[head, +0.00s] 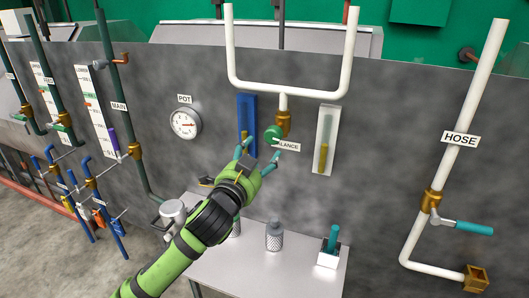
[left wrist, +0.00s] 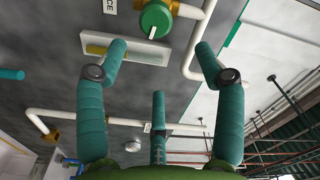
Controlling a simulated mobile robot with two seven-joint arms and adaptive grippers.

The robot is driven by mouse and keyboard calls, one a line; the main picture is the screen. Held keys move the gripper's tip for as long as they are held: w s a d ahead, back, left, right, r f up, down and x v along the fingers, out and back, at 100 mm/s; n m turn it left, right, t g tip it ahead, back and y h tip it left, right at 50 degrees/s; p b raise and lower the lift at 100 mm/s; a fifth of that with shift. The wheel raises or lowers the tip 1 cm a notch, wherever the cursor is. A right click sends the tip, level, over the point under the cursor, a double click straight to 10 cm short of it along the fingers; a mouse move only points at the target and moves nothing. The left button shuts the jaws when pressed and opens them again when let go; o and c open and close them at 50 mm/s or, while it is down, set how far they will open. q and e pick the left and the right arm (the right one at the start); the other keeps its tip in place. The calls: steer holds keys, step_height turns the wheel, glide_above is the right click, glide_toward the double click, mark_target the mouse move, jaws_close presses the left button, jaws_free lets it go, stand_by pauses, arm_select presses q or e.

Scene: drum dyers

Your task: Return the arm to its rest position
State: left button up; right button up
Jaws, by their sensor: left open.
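My left gripper (head: 261,152) is at the end of the green arm that comes in from the lower left. Its teal fingers are spread and empty, just below the green knob (head: 272,134) beside the BALANCE label (head: 288,146). In the left wrist view the fingers (left wrist: 160,55) are apart with nothing between them. The green knob (left wrist: 155,20) is beyond them at the top, and I see a gap between it and the fingers. My right gripper is not in view.
White pipes (head: 285,88) and two gauge panels, blue (head: 247,110) and white (head: 327,130), are on the grey wall. A HOSE valve handle (head: 474,228) sticks out at right.

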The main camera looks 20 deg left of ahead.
arm_select(q)
steer(key=s+f+n+g, duration=0.35)
steer(key=s+f, duration=0.35)
steer(key=f, duration=0.4)
steer(key=s+f+n+g, duration=0.2)
steer(key=s+f+g, duration=0.2)
steer(key=s+f, duration=0.45)
steer(key=s+d+f+n+g, duration=0.15)
steer(key=s+f+g, duration=0.35)
steer(key=s, duration=0.5)
steer(key=s+f+n+g, duration=0.2)
steer(key=s+f, duration=0.6)
steer(key=s, duration=0.1)
step_height(320, 180, down, 28)
steer(key=s+g+b, duration=0.2)
steer(key=b, duration=0.5)
steer(key=s+a+f+b, duration=0.1)
steer(key=s+f+b, duration=0.1)
steer(key=s+f, duration=0.6)
steer(key=s+a+f+b, duration=0.2)
steer(key=s+f, duration=0.5)
steer(key=f, duration=0.5)
steer(key=shift+s+m+g+y+b, duration=0.3)
steer(key=shift+s+m+g+b, duration=0.05)
steer(key=shift+m+b, duration=0.1)
steer(key=shift+d, duration=0.1)
